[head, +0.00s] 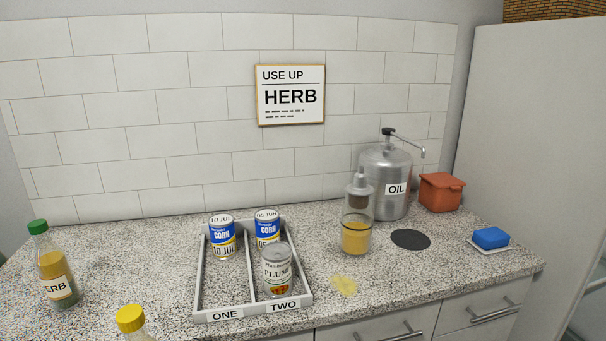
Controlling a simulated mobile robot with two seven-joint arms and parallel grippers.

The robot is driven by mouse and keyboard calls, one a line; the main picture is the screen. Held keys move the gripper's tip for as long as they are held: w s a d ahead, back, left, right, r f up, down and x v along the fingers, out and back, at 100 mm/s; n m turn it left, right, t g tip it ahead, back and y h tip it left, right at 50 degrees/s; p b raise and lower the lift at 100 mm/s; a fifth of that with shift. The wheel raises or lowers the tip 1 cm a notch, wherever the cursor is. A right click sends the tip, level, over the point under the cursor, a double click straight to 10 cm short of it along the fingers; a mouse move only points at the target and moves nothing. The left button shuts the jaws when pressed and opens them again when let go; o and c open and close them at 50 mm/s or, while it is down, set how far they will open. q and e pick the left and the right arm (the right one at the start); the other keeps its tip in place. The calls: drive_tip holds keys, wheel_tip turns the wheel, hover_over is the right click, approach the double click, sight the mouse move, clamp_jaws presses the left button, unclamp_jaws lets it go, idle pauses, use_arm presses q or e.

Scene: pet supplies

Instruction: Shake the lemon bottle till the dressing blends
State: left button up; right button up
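A bottle with a yellow cap (131,318) stands at the bottom edge of the head view, left of the tray. Only its cap and shoulder show, and its label is out of frame, so I cannot read whether it is the lemon one. A green-capped bottle (57,268) labelled "ERB", its first letter unclear, stands upright at the far left. It holds a yellowish layer above a darker one. Neither of my grippers is in view.
A grey two-lane tray (200,275) marked ONE and TWO holds two corn cans and a plum can (277,272). Right of it are a clear yellow-filled container (357,238), a yellow spill (343,286), an OIL canister (385,180), a dark disc (411,239) and a blue sponge (490,237).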

sight(148, 339)
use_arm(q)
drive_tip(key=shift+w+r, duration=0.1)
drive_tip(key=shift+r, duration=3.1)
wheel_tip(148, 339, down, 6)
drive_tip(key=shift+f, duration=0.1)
